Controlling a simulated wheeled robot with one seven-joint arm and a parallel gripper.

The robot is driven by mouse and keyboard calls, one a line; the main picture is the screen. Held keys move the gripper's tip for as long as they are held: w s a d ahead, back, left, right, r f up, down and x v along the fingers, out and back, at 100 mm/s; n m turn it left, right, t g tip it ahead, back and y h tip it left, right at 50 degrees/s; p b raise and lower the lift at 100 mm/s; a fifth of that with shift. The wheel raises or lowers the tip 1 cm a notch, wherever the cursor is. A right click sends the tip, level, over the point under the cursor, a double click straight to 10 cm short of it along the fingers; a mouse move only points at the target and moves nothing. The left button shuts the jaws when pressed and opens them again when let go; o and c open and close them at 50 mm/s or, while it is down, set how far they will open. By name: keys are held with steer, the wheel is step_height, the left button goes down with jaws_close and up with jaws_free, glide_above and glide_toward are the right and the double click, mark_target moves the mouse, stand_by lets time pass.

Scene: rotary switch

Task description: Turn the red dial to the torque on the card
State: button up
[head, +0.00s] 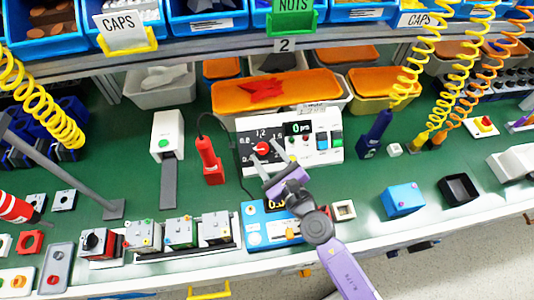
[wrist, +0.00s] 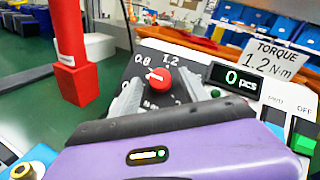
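The red dial (head: 262,149) sits on the dark scale plate of a white control box (head: 325,155). In the wrist view the dial (wrist: 161,78) shows between my fingers, with 0.8 at its upper left and 1.2 above it. A small white mark on the dial seems to point left, but its exact setting is hard to read. The card (wrist: 270,62) reads TORQUE 1.2 Nm; it stands at the box's back in the head view (head: 313,107). My gripper (head: 272,161) is open, with its fingers apart near the dial; contact cannot be told.
A red upright tool (head: 209,160) stands close left of the box. A blue device (head: 265,228) lies under my arm. Orange-lidded bins (head: 275,90) stand behind.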

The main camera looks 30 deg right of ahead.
step_height(320, 180, up, 20)
steer(key=p, duration=0.9)
steer(key=shift+p, duration=0.35)
